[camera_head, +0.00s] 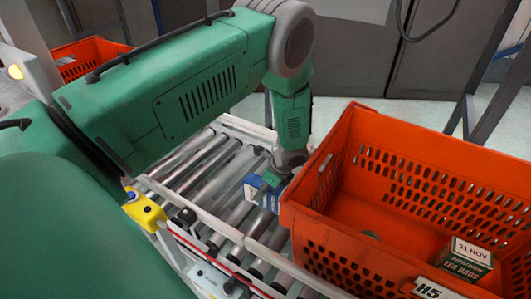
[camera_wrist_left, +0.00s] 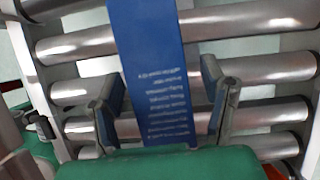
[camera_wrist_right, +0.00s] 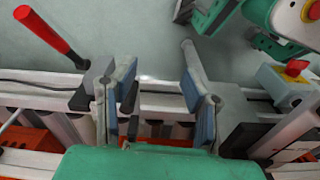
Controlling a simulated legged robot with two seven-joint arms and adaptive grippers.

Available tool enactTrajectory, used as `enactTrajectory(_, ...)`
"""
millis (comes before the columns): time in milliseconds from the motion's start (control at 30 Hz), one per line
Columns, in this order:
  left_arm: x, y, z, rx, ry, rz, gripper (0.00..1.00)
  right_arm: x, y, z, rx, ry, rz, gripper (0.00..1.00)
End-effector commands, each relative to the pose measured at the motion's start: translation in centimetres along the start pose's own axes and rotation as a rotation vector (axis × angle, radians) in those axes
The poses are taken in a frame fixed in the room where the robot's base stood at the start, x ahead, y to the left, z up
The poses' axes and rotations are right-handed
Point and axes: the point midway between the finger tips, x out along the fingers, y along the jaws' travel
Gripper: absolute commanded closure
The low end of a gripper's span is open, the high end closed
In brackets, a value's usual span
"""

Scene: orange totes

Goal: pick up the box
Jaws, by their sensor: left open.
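A blue box (camera_head: 252,190) with white print is at the roller conveyor (camera_head: 215,165), left of the orange tote. My left gripper (camera_head: 273,180) is at the box and partly hides it in the head view. In the left wrist view the blue box (camera_wrist_left: 155,70) lies between the two spread fingers of my left gripper (camera_wrist_left: 163,85), over the rollers. Whether a finger touches the box I cannot tell. My right gripper (camera_wrist_right: 160,90) is open and empty in the right wrist view. It is outside the head view.
An orange tote (camera_head: 300,215) labelled H5 stands at the right, close beside my left gripper. It holds a green tea bags box (camera_head: 467,262). Another orange tote (camera_head: 95,50) is at the back left. A red-handled lever (camera_wrist_right: 48,35) is near my right gripper.

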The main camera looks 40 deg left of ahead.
Motion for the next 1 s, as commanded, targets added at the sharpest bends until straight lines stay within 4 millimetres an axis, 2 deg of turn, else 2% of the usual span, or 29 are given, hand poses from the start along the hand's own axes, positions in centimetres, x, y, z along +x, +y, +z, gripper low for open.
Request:
enactTrajectory(133, 0.0, 0.0, 0.0, -0.001, 0.0, 0.0, 0.34, 0.0, 0.0, 0.0, 0.0, 0.0, 0.0, 0.6)
enactTrajectory(167, 0.0, 0.0, 0.0, -0.001, 0.0, 0.0, 0.42, 0.0, 0.0, 0.0, 0.0, 0.0, 0.0, 0.6)
enactTrajectory(300, 0.0, 0.0, 0.0, -0.001, 0.0, 0.0, 0.91, 0.0, 0.0, 0.0, 0.0, 0.0, 0.0, 0.6)
enactTrajectory(333, 0.0, 0.0, 0.0, -0.001, 0.0, 0.0, 0.98, 0.0, 0.0, 0.0, 0.0, 0.0, 0.0, 0.6)
enactTrajectory(667, -0.6, -0.1, 0.2, -0.002, 0.001, -0.001, 0.98, -0.1, 0.0, 0.0, 0.0, 0.0, 0.0, 0.6)
enactTrajectory(767, -2.0, -0.1, 0.8, -0.002, 0.001, -0.002, 0.98, -0.7, 0.0, 0.0, 0.0, 0.0, 0.0, 0.6)
enactTrajectory(1000, -6.8, -0.1, 2.8, -0.002, 0.001, -0.003, 0.98, -2.4, 0.0, -0.1, 0.0, 0.0, 0.0, 0.6)
